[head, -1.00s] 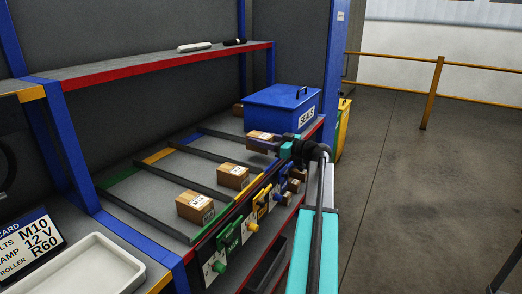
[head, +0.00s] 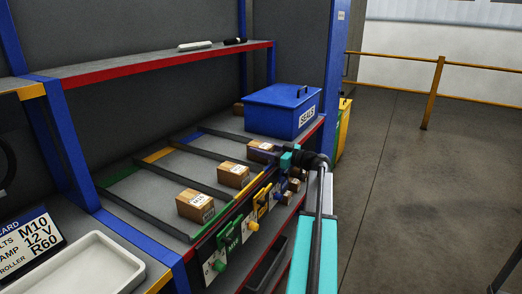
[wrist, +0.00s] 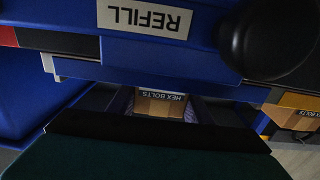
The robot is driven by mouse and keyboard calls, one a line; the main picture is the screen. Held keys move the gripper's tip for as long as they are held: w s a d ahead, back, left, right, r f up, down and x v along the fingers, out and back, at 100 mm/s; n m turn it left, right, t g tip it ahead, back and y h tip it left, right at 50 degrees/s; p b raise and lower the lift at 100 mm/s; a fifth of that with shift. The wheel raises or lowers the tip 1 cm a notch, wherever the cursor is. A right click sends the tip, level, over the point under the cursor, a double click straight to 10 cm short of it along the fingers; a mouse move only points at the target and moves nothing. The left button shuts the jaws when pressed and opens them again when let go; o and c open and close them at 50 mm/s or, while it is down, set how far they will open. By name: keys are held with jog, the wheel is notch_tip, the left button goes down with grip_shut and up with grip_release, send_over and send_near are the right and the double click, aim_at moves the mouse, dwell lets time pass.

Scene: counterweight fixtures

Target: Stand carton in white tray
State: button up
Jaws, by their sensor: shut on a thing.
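The white tray (head: 122,262) is at the lower left in the head view, empty where I see it. My gripper (head: 268,155) is over the far lane of the shelf, to the right of the tray and well apart from it. It is shut on a brown carton (head: 262,146) with a white label. In the wrist view the carton (wrist: 160,104) shows between the two fingers, and its label reads HEX BOLTS upside down. The fingers hide part of its sides. I cannot tell whether it touches the shelf.
Two more cartons (head: 195,206) (head: 233,174) stand in nearer lanes between dark rails. A blue SEALS box (head: 282,110) stands behind the held carton. Coloured fixtures with knobs line the shelf front (head: 232,243). A red-edged shelf (head: 160,63) hangs above. A REFILL label (wrist: 145,16) shows close in the wrist view.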

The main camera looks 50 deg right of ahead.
jog(key=shift+f+b, duration=0.2)
jog(key=shift+b, duration=0.15)
jog(key=o, duration=1.4)
jog(key=shift+c, duration=0.2)
jog(key=shift+r+p, duration=0.15)
jog(key=shift+p, duration=1.1)
jog(key=b+v, duration=0.3)
jog(key=v, duration=1.1)
jog(key=shift+w, duration=0.1)
